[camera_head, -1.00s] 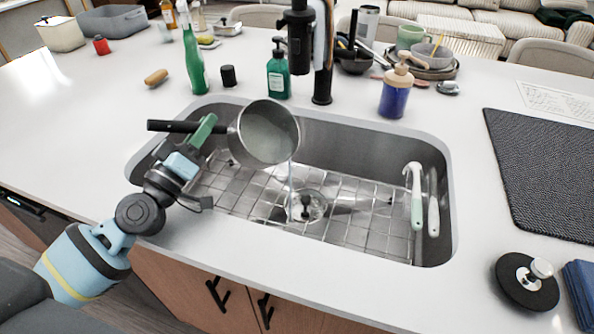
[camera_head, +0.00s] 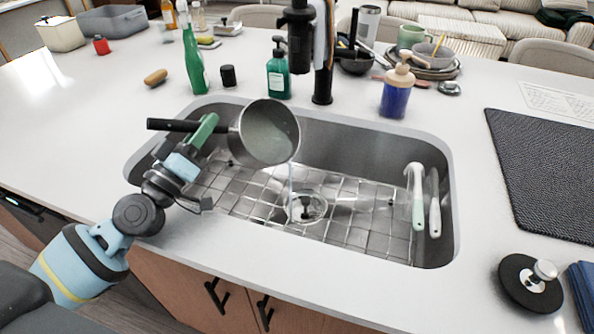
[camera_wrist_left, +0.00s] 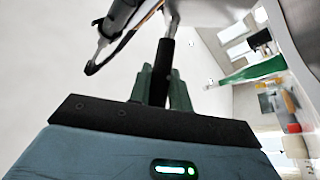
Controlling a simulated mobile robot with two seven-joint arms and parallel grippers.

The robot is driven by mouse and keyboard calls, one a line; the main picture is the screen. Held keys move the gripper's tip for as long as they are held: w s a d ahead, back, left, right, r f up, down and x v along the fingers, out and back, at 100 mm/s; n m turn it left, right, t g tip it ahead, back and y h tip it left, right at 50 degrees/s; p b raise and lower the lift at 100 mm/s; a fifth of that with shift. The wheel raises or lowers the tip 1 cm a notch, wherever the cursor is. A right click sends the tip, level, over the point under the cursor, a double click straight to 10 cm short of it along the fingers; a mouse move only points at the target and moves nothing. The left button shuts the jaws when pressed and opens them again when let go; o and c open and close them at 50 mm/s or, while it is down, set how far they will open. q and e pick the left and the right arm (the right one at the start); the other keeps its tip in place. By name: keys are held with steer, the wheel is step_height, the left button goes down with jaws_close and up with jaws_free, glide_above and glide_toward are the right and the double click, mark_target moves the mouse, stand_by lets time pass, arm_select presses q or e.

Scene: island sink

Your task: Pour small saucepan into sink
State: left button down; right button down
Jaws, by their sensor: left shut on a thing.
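The small saucepan (camera_head: 268,133) is grey metal with a black handle. It is tilted over the left part of the sink (camera_head: 350,118), its open side turned toward me and down to the right. A thin stream of liquid falls from its lower rim toward the drain. My left gripper (camera_head: 205,130) is shut on the handle, to the left of the pan body. The handle also shows between the green fingers in the left wrist view (camera_wrist_left: 160,72). My right gripper is not in view.
A metal rack (camera_head: 345,225) lines the sink bottom. Two brushes (camera_head: 417,195) stand at its right side. A black faucet (camera_head: 322,60), a green soap bottle (camera_head: 278,75) and a blue dispenser (camera_head: 396,95) stand behind it. A dark mat (camera_head: 545,170) lies to the right.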

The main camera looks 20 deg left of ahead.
arm_select(q)
steer(key=shift+s+d+r+m+h+b, duration=0.2)
steer(key=shift+d+r+m+h, duration=0.15)
steer(key=shift+m, duration=0.2)
steer(key=shift+s+d+r+m+h+b, duration=0.15)
steer(key=shift+d+r+m+h+b, duration=0.1)
steer(key=shift+d+r+m, duration=0.25)
stand_by(0.8)
